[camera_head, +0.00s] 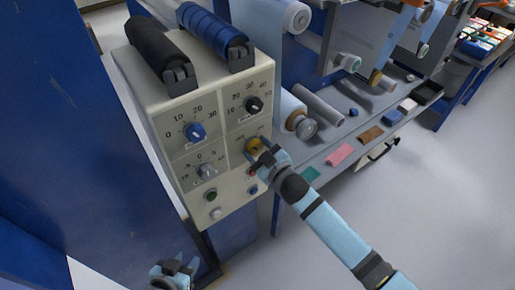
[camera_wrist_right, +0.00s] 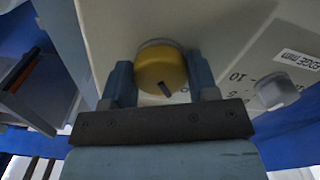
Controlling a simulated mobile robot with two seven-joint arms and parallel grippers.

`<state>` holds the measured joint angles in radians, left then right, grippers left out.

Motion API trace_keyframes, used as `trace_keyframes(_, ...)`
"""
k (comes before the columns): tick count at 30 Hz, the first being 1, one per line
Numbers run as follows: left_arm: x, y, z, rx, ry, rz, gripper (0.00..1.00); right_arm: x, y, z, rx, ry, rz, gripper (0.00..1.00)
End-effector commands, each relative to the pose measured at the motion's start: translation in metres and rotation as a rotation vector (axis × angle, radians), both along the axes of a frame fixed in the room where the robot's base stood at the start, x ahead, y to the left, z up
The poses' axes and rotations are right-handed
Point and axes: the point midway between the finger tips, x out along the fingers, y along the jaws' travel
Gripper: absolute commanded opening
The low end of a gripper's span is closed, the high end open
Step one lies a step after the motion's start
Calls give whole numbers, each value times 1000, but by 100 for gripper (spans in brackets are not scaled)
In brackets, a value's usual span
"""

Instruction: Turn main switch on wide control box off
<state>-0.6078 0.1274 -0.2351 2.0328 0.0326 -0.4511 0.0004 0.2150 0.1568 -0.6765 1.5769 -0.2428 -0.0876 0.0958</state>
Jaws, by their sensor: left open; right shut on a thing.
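The wide control box (camera_head: 174,113) is cream coloured, with dials, knobs and buttons on its front face. The main switch, a yellow knob (camera_head: 253,145), is on the right side of that face. My right gripper (camera_head: 262,152) is at the yellow knob, shut on it. In the right wrist view the yellow knob (camera_wrist_right: 161,70) sits between the two blue fingers, with a dark mark on its lower face. My left gripper (camera_head: 175,268) is open and empty, low in the head view, below the box and apart from it.
A blue knob (camera_head: 195,132), a black knob (camera_head: 254,104) and a grey knob (camera_head: 207,170) are on the same face. A green button (camera_head: 211,195) is lower left. Black and blue rolls lie on top. A shelf (camera_head: 318,160) with rollers stands to the right.

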Motion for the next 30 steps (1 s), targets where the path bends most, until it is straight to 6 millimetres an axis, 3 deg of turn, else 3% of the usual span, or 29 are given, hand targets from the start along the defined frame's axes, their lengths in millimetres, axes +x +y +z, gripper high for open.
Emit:
trace_keyframes(7, 0, -2, 0, -5, 1, 3, 43, 0, 0, 1, -1, -4, 0, 30)
trace_keyframes(8, 0, -2, 1, -6, 0, 4, 43, 0, 0, 1, -1, -4, 0, 61)
trace_keyframes(10, 0, -2, 1, -7, 0, 5, 43, 0, 0, 1, -1, -4, 0, 77)
trace_keyframes(11, 0, -2, 1, -7, 0, 5, 43, 0, 0, 1, 0, -3, 0, 80)
trace_keyframes(22, 1, -1, 1, -4, -1, 5, 43, -6, -4, 0, 0, 0, 0, 80)
trace_keyframes(30, 0, 2, 1, 5, -1, 0, 43, -48, -35, -1, -2, 1, 0, 80)
